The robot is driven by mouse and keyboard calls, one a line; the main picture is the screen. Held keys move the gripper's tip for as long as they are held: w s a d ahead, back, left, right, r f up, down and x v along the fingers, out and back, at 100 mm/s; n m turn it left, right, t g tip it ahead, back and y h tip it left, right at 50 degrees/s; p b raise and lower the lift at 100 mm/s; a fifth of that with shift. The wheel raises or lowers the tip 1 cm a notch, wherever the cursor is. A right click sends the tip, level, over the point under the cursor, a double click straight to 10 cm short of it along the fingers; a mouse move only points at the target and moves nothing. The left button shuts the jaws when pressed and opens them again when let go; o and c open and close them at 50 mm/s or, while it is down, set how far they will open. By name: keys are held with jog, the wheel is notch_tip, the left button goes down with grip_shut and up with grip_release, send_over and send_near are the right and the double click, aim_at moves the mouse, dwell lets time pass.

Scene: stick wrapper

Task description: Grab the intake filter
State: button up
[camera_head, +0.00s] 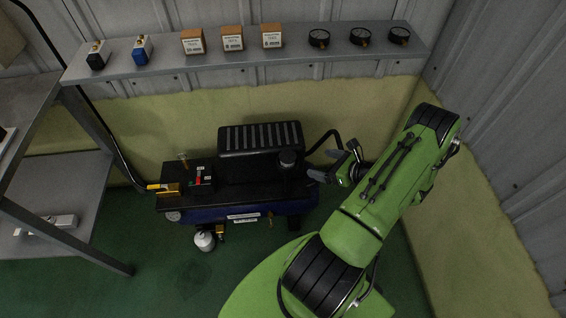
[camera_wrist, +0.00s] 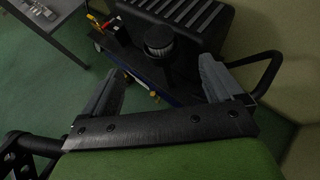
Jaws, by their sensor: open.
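The intake filter (camera_head: 288,158) is a short, round, dark cap standing upright on top of the black and blue air compressor (camera_head: 227,217), near its right end. In the wrist view the filter (camera_wrist: 160,40) shows ribbed sides and a dark top, beyond and between my two grey fingers. My gripper (camera_head: 332,164) is just right of the filter in the head view, with its fingers apart and nothing between them. In the wrist view my gripper (camera_wrist: 160,65) is open, and the filter looks clear of both fingertips.
The ribbed motor cover (camera_head: 260,137) stands behind the filter. A wall shelf (camera_head: 300,55) holds boxes, gauges and small fittings. A metal bench (camera_head: 60,190) stands left. Green floor lies free in front.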

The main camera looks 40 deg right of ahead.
aim_at(288, 156)
jog(key=b+x, duration=0.3)
jog(key=x, duration=1)
jog(key=shift+w+a+f+b, duration=0.2)
jog(key=shift+w+f+b, duration=0.05)
jog(key=shift+f+b, duration=0.1)
jog(key=shift+r, duration=0.1)
jog(key=c, duration=1.1)
